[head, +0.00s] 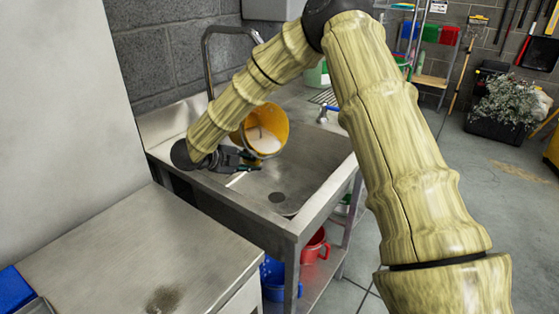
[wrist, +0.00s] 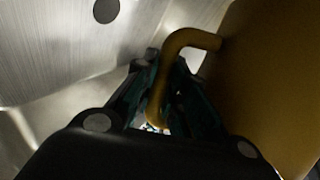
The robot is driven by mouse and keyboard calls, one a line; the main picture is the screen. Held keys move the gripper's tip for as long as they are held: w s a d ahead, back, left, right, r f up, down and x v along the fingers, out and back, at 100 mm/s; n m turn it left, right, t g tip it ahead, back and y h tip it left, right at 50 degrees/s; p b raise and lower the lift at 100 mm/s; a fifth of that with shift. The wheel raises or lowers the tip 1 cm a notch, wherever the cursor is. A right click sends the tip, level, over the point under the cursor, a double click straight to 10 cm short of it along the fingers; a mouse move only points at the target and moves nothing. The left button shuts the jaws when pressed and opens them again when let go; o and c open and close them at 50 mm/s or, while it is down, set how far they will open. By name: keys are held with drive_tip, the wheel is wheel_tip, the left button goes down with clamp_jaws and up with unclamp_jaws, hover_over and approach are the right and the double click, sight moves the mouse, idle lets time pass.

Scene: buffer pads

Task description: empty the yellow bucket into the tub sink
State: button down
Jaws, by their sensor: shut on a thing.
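The yellow bucket (head: 270,118) is held above the left part of the tub sink (head: 318,177), in the head view. It is tilted, with its open mouth toward the camera and to the right, and something whitish shows inside. My gripper (head: 246,168) is at its lower left side. In the wrist view my gripper (wrist: 160,118) is shut on the bucket's yellow handle (wrist: 192,40), and the bucket's wall (wrist: 275,85) fills the right side. The bucket's far side is hidden.
A steel counter (head: 135,250) lies at the front left. Red (head: 314,247) and blue (head: 272,278) containers are under the sink.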

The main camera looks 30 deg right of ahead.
drive_tip(key=shift+s, duration=0.1)
drive_tip(key=r+n+g+p, duration=0.1)
drive_tip(key=p, duration=0.3)
drive_tip(key=shift+s+g+p, duration=0.3)
drive_tip(key=shift+s, duration=0.05)
drive_tip(key=n+p, duration=0.1)
drive_tip(key=p, duration=0.1)
drive_tip(key=shift+s+f+g+h+p, duration=0.3)
drive_tip(key=shift+s+g, duration=0.1)
drive_tip(key=r+n+g+p, duration=0.1)
drive_tip(key=p, duration=0.2)
drive_tip(key=shift+s+d, duration=0.1)
drive_tip(key=shift+s, duration=0.1)
drive_tip(key=shift+w+f+n+g+h+p, duration=0.15)
drive_tip(key=shift+w+n+g+h+p, duration=0.15)
drive_tip(key=shift+n+g+p, duration=0.3)
drive_tip(key=shift+w+p, duration=0.1)
drive_tip(key=shift+p, duration=0.35)
drive_tip(key=shift+w+r+n+g+p, duration=0.15)
drive_tip(key=shift+r+n+g+p, duration=0.25)
drive_tip(key=shift+r+n+p, duration=0.15)
drive_tip(key=shift+w+n+g+h, duration=0.15)
drive_tip(key=shift+n+g+h, duration=0.15)
drive_tip(key=shift+n, duration=0.05)
drive_tip(key=shift+w+f+n+g+p, duration=0.1)
drive_tip(key=shift+w+n+g+p, duration=0.2)
drive_tip(key=shift+n+p, duration=0.1)
drive_tip(key=shift+w+n+g+h, duration=0.25)
drive_tip(key=shift+n+g+h, duration=0.15)
drive_tip(key=shift+n, duration=0.2)
